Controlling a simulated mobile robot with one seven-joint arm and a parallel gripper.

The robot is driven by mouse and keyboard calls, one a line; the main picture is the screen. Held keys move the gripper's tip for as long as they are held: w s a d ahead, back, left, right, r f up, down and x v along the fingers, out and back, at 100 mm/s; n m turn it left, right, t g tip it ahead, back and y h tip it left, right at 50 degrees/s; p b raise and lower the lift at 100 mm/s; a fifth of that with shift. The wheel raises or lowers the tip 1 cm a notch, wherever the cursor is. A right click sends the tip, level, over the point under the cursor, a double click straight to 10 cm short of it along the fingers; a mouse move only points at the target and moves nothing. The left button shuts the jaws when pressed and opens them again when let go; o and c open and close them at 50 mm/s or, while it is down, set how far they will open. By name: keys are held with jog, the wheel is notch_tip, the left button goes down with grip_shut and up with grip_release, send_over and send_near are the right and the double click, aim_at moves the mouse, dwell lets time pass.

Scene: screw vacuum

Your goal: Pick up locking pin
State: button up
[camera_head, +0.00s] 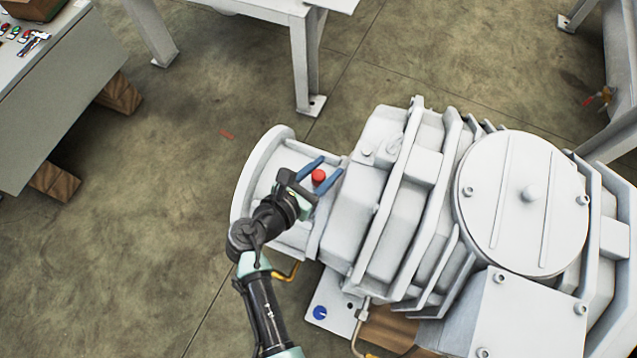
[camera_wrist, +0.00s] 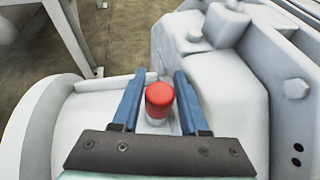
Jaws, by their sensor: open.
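The locking pin shows as a red knob (camera_head: 318,177) on the left part of the white vacuum machine (camera_head: 395,210). In the wrist view the red pin head (camera_wrist: 159,99) stands upright on a light base. My gripper (camera_head: 322,170) is open, with its two blue fingers on either side of the pin. In the wrist view the gripper (camera_wrist: 160,85) shows a small gap between each finger and the pin. The lower part of the pin is partly hidden behind the dark gripper body.
A ribbed housing (camera_wrist: 225,75) rises close to the right of the gripper. A white table (camera_head: 300,50) stands at the back, and a control panel (camera_head: 50,80) is at the upper left. The floor to the left of the machine is mostly clear.

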jog(key=shift+w+d+f, duration=0.2)
jog(key=shift+w+d, duration=0.1)
jog(key=shift+w, duration=0.15)
grip_shut()
